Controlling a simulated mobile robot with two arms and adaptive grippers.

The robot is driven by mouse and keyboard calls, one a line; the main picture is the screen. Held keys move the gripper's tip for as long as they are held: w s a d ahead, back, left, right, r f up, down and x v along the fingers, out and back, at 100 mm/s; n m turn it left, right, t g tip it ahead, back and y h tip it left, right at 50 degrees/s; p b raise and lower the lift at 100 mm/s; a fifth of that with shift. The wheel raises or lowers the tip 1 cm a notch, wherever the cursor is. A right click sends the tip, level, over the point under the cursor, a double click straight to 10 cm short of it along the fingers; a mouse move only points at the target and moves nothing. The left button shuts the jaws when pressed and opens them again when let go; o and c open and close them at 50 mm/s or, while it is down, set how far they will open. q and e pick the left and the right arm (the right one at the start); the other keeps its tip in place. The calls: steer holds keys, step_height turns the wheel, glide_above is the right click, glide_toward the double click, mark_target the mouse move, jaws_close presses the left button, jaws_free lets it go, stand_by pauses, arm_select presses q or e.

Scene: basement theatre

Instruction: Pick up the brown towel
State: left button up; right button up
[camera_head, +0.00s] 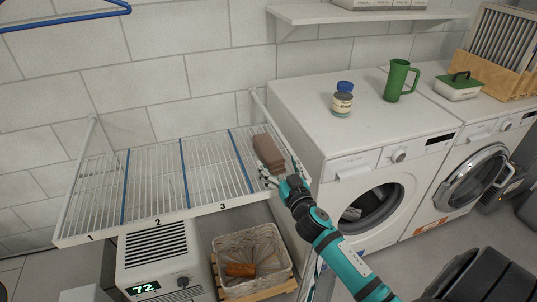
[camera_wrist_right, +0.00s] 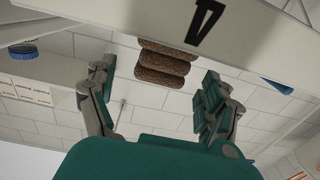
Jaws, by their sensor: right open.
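The brown towel (camera_head: 268,152) is a small folded stack lying in the right-end section of the white wire rack (camera_head: 158,229), right of the section marked 3. My right gripper (camera_head: 274,179) is at the rack's front edge, just in front of the towel. In the right wrist view the towel (camera_wrist_right: 163,65) shows its layered folds beyond and between the two fingertips (camera_wrist_right: 156,78). The fingers are spread apart with nothing between them and look clear of the towel. The rack's white front edge passes close to the gripper in that view. My left gripper is not in view.
A washing machine (camera_head: 347,150) stands close to the right of the rack, with a jar (camera_head: 342,104) and a green mug (camera_head: 399,80) on top. Below the rack are a dehumidifier (camera_head: 160,262) and a woven basket (camera_head: 275,285). A wall shelf (camera_head: 365,15) hangs above.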

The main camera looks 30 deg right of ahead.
mark_target(272, 152)
steer(key=shift+w+d, duration=0.15)
steer(key=shift+w, duration=0.4)
steer(key=x, duration=0.3)
steer(key=shift+w+d+b, duration=0.15)
steer(key=shift+w+b, duration=0.2)
steer(key=shift+w+d, duration=0.1)
steer(key=shift+w, duration=0.35)
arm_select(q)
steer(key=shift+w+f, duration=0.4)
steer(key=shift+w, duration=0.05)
arm_select(e)
steer(key=c, duration=1.2)
steer(key=shift+r, duration=0.1)
arm_select(q)
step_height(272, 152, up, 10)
steer(key=p, duration=0.9)
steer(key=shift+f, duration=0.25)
arm_select(e)
step_height(272, 152, up, 10)
